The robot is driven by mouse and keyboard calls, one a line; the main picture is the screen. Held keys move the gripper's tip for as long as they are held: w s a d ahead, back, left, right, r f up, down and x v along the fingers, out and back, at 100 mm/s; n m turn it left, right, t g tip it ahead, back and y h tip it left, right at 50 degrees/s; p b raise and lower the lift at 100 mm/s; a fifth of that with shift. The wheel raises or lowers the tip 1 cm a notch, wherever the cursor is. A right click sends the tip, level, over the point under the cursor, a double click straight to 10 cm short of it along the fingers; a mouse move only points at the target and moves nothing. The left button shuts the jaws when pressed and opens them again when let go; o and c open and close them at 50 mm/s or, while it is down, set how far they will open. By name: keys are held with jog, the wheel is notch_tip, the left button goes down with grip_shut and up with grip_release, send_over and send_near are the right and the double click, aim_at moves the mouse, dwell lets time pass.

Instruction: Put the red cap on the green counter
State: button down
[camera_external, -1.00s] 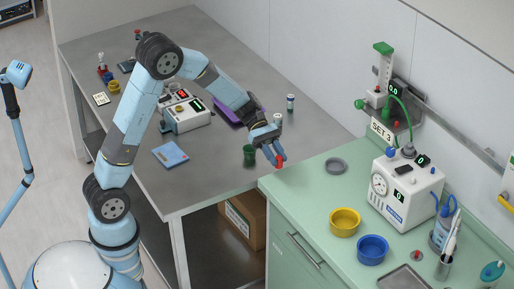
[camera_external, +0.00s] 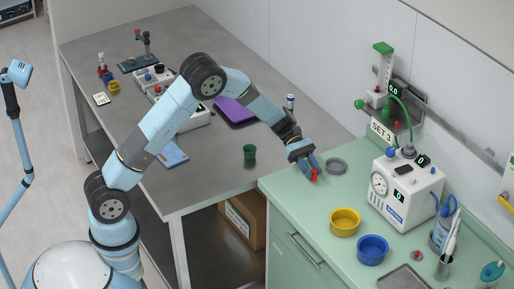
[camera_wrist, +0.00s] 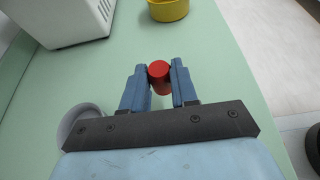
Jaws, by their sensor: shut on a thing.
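The red cap (camera_wrist: 159,72) is between the two blue fingers of my gripper (camera_wrist: 158,88) in the wrist view. The fingers are shut on its sides. In the external view my gripper (camera_external: 312,172) is over the near left part of the green counter (camera_external: 293,200), with the red cap (camera_external: 315,173) at its fingertips. The height of the cap above the counter is hard to tell. The green counter also fills much of the wrist view (camera_wrist: 205,60).
A grey ring-shaped dish (camera_external: 336,166) lies right beside my gripper. A yellow bowl (camera_external: 344,222) and a blue bowl (camera_external: 372,249) stand nearer the front. A white device (camera_external: 405,190) stands behind them. A green cup (camera_external: 249,155) stands on the grey table. Green counter between gripper and yellow bowl is clear.

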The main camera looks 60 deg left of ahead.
aim_at(311, 184)
jog(key=shift+w+f, duration=0.15)
jog(key=shift+f, duration=0.8)
jog(key=shift+w+f, duration=0.1)
jog(key=shift+f, duration=0.8)
jog(key=c, duration=0.9)
grip_release()
jog(key=shift+o, duration=0.2)
